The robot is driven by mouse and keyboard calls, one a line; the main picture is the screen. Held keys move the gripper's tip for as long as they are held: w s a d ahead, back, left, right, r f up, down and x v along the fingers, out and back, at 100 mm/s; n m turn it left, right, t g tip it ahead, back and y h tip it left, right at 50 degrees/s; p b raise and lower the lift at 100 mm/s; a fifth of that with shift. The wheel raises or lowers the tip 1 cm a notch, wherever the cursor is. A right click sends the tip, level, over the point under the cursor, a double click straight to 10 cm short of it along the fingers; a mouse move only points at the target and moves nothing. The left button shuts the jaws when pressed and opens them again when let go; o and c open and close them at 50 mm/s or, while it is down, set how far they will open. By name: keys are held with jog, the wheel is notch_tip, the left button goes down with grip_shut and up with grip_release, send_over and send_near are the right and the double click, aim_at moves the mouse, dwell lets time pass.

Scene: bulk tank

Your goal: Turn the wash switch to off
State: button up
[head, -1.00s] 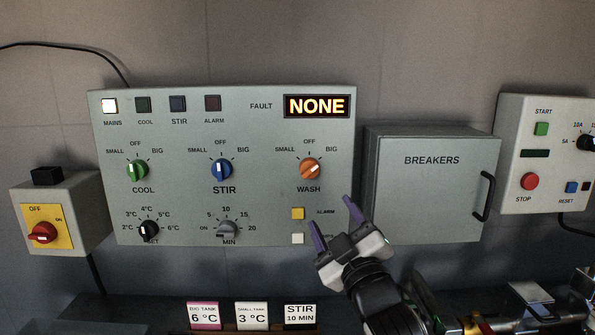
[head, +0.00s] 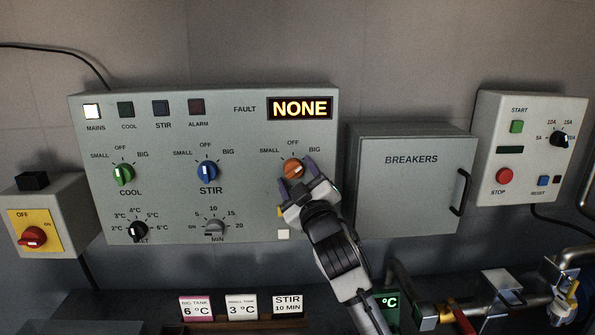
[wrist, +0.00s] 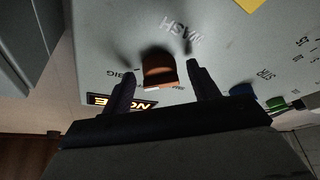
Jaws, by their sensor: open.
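The orange wash switch (head: 293,168) is a round knob at the right of the grey control panel, under the marks SMALL, OFF and BIG. In the wrist view the knob (wrist: 158,66) is between the two open fingers of my gripper (wrist: 161,66), with a gap on each side. I cannot tell how deep the fingertips are around it.
The blue stir knob (head: 207,171) and green cool knob (head: 123,174) are to the left. The fault display (head: 300,108) above reads NONE. A closed breakers box (head: 410,190) is just right of the panel. Pipes and valves (head: 455,312) are at lower right.

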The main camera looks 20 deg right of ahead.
jog(key=shift+w, duration=0.1)
jog(key=c, duration=1)
jog(key=shift+o, duration=0.2)
jog(key=shift+n+b, duration=0.3)
jog(key=shift+b, duration=0.1)
jog(key=shift+d+n+g+y+b, duration=0.1)
jog(key=shift+n+g+y+b, duration=0.2)
jog(key=shift+n+y+b, duration=0.55)
jog(key=shift+n+g+b, duration=0.3)
jog(key=shift+n+b, duration=0.4)
jog(key=shift+n, duration=0.55)
jog(key=n, duration=0.2)
jog(key=n+g, duration=0.1)
jog(key=n, duration=0.1)
jog(key=shift+d+r+g+y, duration=0.1)
jog(key=shift+r+g+y, duration=0.2)
jog(key=shift+r+y, duration=0.1)
jog(key=shift+n+g+p, duration=0.3)
jog(key=shift+n+p, duration=0.3)
jog(key=shift+n, duration=0.4)
